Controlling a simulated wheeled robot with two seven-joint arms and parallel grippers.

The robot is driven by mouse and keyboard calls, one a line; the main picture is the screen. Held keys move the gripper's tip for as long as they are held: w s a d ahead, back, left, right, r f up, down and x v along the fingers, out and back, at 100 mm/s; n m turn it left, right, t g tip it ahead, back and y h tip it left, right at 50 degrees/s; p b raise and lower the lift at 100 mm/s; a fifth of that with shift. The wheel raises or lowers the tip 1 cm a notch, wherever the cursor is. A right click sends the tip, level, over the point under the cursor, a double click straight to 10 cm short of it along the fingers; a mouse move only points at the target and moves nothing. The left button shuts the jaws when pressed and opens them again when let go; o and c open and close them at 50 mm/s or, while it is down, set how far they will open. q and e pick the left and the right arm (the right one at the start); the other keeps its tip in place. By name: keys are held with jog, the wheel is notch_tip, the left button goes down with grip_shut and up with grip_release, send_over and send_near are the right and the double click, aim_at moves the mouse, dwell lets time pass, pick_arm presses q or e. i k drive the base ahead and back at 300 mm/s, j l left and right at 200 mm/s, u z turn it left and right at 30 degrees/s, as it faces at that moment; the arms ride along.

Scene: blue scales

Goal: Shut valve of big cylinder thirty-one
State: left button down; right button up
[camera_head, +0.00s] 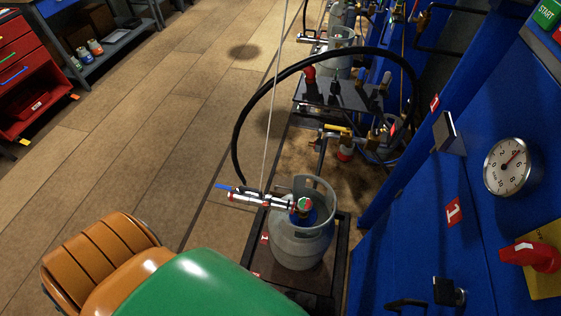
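A grey gas cylinder (297,246) stands upright on a dark scale platform (343,262) at the lower middle. Its open collar surrounds the valve (305,204), which has a round green and red top. A silver and red filling head (258,200) with a blue lever reaches the valve from the left. A black hose (240,130) arches over from the machine to this head. I cannot read a number thirty-one on the cylinder, nor tell whether its valve is open or shut. Neither of my grippers is in view.
Blue panels with a pressure gauge (508,166) and a red knob (541,257) stand close on the right. Another grey cylinder (343,55) stands farther back. A red drawer cabinet (22,65) is at left. The wooden floor (170,110) between is clear.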

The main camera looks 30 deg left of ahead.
aim_at(304, 205)
jog(key=i+j+u, duration=0.15)
jog(key=u, duration=0.45)
jog(key=k+j+z, duration=0.4)
jog(key=j, duration=0.2)
jog(key=k+j+z, duration=0.4)
jog(key=j, duration=0.15)
jog(key=k+j+z, duration=0.4)
jog(key=j+z, duration=0.35)
jog(key=j, duration=0.25)
jog(key=j+z, duration=0.35)
jog(key=j, duration=0.3)
jog(key=k+j+z, duration=0.2)
jog(key=j+z, duration=0.15)
jog(key=j, duration=0.2)
jog(key=i+j+z, duration=0.15)
jog(key=j+z, duration=0.2)
jog(key=j, duration=0.25)
jog(key=j+z, duration=0.3)
jog(key=j, duration=0.3)
jog(key=j+z, duration=0.35)
jog(key=j, duration=0.25)
jog(key=i+j+z, duration=0.2)
jog(key=j, duration=0.15)
jog(key=k, duration=0.1)
